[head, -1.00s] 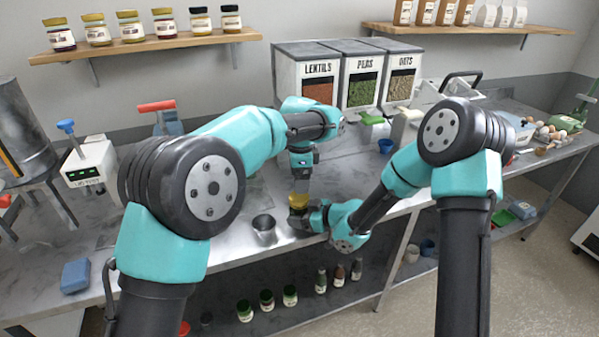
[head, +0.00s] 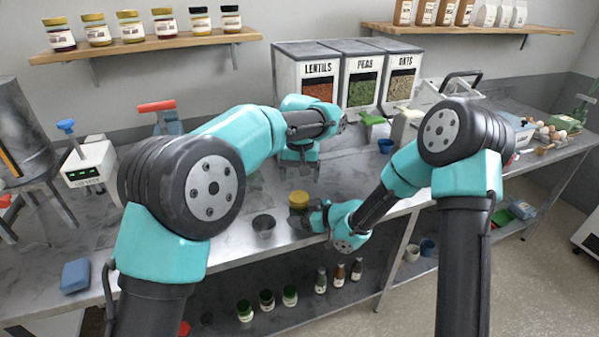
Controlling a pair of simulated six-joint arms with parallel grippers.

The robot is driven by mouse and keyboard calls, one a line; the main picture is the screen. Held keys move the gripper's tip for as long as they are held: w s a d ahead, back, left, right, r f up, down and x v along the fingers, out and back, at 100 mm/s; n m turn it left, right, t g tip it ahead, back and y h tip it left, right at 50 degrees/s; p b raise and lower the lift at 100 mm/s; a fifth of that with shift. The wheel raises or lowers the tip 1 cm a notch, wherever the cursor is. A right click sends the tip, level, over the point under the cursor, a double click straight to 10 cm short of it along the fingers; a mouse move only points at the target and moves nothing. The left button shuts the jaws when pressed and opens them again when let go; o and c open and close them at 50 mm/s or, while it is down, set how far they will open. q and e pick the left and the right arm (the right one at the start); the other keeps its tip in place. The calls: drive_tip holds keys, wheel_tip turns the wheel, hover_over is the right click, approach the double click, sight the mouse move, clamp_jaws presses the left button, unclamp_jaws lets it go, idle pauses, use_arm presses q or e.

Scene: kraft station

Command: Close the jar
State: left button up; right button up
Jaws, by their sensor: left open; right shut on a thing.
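A small jar (head: 299,201) with a yellow lid on top stands near the front edge of the bench, right of a metal cup. My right gripper (head: 304,218) is shut on the jar from the right, low on its side. My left gripper (head: 299,172) is open and empty, pointing down above and behind the jar, apart from the lid. The lid sits on the jar's mouth; I cannot tell how tight it is. Much of the jar's body is hidden by the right gripper.
A metal cup (head: 264,226) stands just left of the jar. Dispensers for lentils, peas and oats (head: 345,80) stand behind. A blue cup (head: 385,146) is farther back right. Several jars stand on the shelf under the bench.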

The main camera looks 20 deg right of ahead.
sight(299, 196)
use_arm(q)
drive_tip(key=n, duration=0.4)
drive_tip(key=shift+r, duration=0.1)
drive_tip(key=n, duration=0.5)
drive_tip(key=shift+r, duration=0.1)
drive_tip(key=n, duration=0.5)
drive_tip(key=shift+w+r, duration=0.1)
drive_tip(key=n, duration=0.4)
drive_tip(key=shift+n, duration=0.3)
drive_tip(key=shift+f, duration=3.95)
drive_tip(key=shift+c, duration=0.3)
drive_tip(key=c, duration=0.9)
drive_tip(key=m, duration=0.6)
drive_tip(key=shift+m, duration=0.4)
